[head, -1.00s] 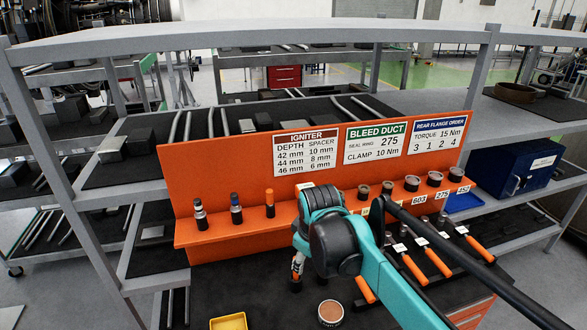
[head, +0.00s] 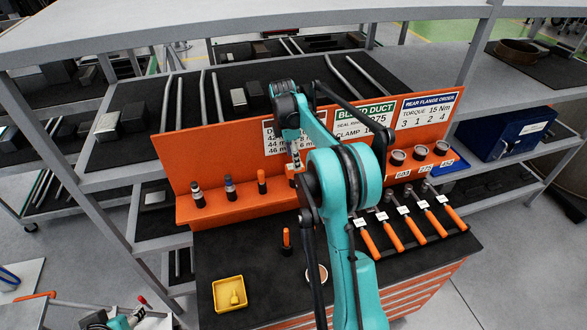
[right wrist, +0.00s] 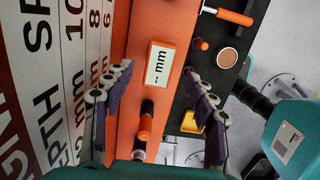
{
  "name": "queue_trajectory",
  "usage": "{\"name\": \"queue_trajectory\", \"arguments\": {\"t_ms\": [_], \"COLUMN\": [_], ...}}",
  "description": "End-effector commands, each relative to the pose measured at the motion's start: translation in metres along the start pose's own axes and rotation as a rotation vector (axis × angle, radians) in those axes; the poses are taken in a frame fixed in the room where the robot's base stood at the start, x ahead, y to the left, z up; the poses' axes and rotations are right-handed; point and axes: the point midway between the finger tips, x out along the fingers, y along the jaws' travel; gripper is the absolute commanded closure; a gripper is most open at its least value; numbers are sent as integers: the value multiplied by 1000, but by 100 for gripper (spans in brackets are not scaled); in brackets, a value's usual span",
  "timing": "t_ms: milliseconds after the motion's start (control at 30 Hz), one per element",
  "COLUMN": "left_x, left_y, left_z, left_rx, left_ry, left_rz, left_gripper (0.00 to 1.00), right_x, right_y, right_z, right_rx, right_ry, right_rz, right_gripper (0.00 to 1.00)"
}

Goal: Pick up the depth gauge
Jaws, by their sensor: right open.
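A white plate marked "-- mm" (right wrist: 160,68), which looks like the depth gauge's readout, stands at the orange ledge between my finger tips in the right wrist view. In the head view its spot is mostly hidden by my right gripper (head: 296,160). The right gripper (right wrist: 160,82) is open and empty, with its purple-padded fingers on either side of the plate and apart from it. Whether the plate lies at finger depth is unclear.
Dark and orange-capped cylinders (head: 262,182) stand on the ledge to the left. The igniter sign board (right wrist: 60,90) rises close beside one finger. A yellow tray (head: 228,293) and an orange-topped piece (head: 286,238) are on the black bench. Orange-handled tools (head: 411,228) lie to the right.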

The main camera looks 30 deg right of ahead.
Motion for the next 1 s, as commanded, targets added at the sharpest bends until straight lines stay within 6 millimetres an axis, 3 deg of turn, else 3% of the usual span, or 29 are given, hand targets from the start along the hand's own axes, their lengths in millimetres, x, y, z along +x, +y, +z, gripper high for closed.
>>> {"name": "queue_trajectory", "arguments": {"t_ms": [300,567,600,667,800,1000], "left_x": [-8,-8,-8,-8,-8,-8], "left_y": [0,0,0,0,0,0], "left_z": [-6,-6,-6,-6,-6,-6], "left_rx": [0,0,0,0,0,0], "left_ry": [0,0,0,0,0,0], "left_rz": [0,0,0,0,0,0], "left_gripper": [58,58,58,58,58,58], "right_x": [43,49,49,48,48,48], "right_y": [0,0,0,0,0,0], "right_z": [-1,-1,-1,-1,-1,-1], "right_rx": [2,1,1,1,1,1], "right_ry": [0,0,0,0,0,0], "right_rz": [1,1,1,1,1,1], "right_gripper": [43,43,46,62,98,100]}}
